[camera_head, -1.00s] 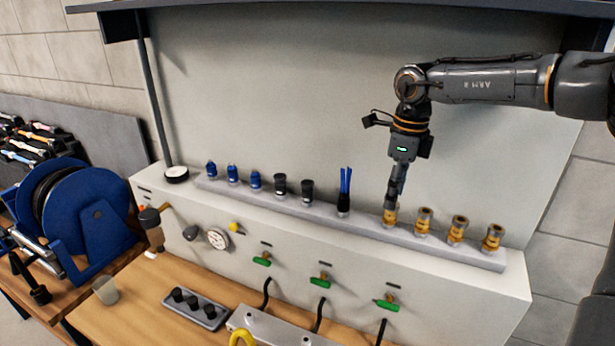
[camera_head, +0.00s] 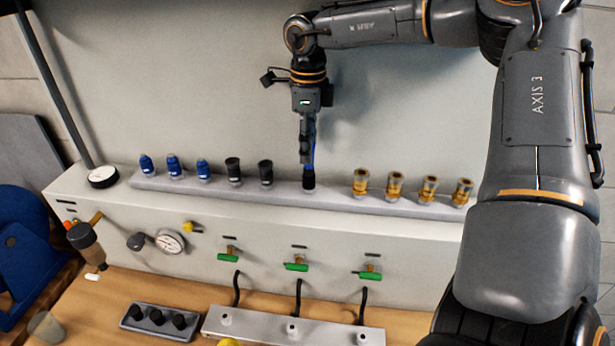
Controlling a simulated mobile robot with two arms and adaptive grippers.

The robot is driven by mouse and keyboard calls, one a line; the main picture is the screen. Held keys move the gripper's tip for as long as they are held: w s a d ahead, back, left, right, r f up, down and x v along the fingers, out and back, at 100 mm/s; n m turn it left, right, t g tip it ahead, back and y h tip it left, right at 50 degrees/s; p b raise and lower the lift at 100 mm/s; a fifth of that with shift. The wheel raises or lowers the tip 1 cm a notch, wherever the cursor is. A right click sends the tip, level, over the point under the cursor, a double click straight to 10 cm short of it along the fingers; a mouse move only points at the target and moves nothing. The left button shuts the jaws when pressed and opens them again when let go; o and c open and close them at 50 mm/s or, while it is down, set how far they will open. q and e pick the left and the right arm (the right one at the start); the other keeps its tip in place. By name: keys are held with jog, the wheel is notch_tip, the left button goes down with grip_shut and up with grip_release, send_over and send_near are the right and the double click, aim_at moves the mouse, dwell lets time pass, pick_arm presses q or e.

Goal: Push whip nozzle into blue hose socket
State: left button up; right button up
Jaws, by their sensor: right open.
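The whip nozzle (camera_head: 309,182), with a black base and blue strands, stands upright in the grey rack (camera_head: 330,199) on the white ledge. My right gripper (camera_head: 307,160) points down over it. Its fingers are open around or beside the blue strands and hide part of them; I cannot tell whether they touch. I cannot make out the blue hose socket for certain. My left gripper is not in view.
Blue nozzles (camera_head: 173,166) and black nozzles (camera_head: 266,172) stand left of the whip nozzle, several brass nozzles (camera_head: 395,184) right of it. Green-handled valves (camera_head: 296,265) and a gauge (camera_head: 170,242) are on the ledge's front. A blue reel (camera_head: 25,262) is at far left.

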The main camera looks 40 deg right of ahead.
aim_at(309, 167)
notch_tip(309, 167, down, 3)
jog(key=shift+f+b, duration=0.1)
jog(key=shift+b, duration=0.65)
notch_tip(309, 167, down, 5)
jog(key=b, duration=0.4)
jog(key=shift+f, duration=0.1)
pick_arm(q)
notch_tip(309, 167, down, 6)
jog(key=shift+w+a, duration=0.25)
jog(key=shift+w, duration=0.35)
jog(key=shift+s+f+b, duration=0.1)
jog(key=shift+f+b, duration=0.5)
jog(key=shift+b, duration=0.15)
pick_arm(e)
grip_shut()
